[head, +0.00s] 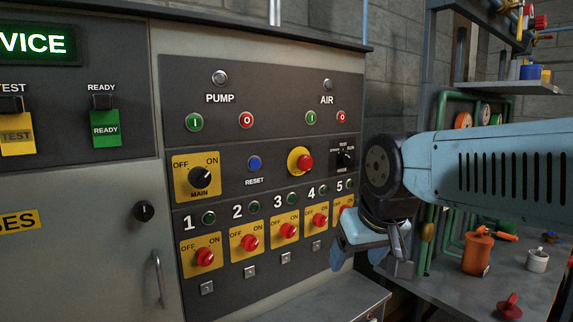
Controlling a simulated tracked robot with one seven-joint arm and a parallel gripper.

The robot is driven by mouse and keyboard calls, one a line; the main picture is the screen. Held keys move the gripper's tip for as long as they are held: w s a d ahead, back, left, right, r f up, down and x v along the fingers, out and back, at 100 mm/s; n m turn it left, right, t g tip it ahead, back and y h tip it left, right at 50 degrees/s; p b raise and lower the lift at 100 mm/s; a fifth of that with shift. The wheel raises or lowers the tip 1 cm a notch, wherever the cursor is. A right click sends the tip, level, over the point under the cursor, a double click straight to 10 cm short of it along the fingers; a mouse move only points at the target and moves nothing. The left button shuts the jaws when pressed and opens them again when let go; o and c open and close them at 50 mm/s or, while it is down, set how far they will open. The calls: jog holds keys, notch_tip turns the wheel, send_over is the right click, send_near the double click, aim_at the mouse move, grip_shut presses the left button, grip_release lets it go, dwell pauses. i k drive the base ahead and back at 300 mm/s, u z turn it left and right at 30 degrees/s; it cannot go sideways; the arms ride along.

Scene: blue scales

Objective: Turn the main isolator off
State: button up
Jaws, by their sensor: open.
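The main isolator (200,179) is a black rotary knob on a yellow plate marked OFF, ON and MAIN, at the left of the panel's middle row. The light mark on the knob points up and right, toward ON. My gripper (362,258) hangs at the end of my light-blue arm, right of the numbered switches and well apart from the main isolator. It is open, and I see nothing between its fingers. My gripper and wrist partly hide the switch numbered 5.
Right of the isolator are a blue RESET button (254,163) and a red emergency-stop button (304,162) on yellow. Several red rotary switches line the row below. A workbench (450,290) with an orange container (478,254) stands at the right. A cabinet handle (158,278) projects at lower left.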

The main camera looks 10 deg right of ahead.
aim_at(199, 177)
jog(key=u, duration=0.5)
jog(key=k, duration=0.6)
jog(key=u, duration=0.25)
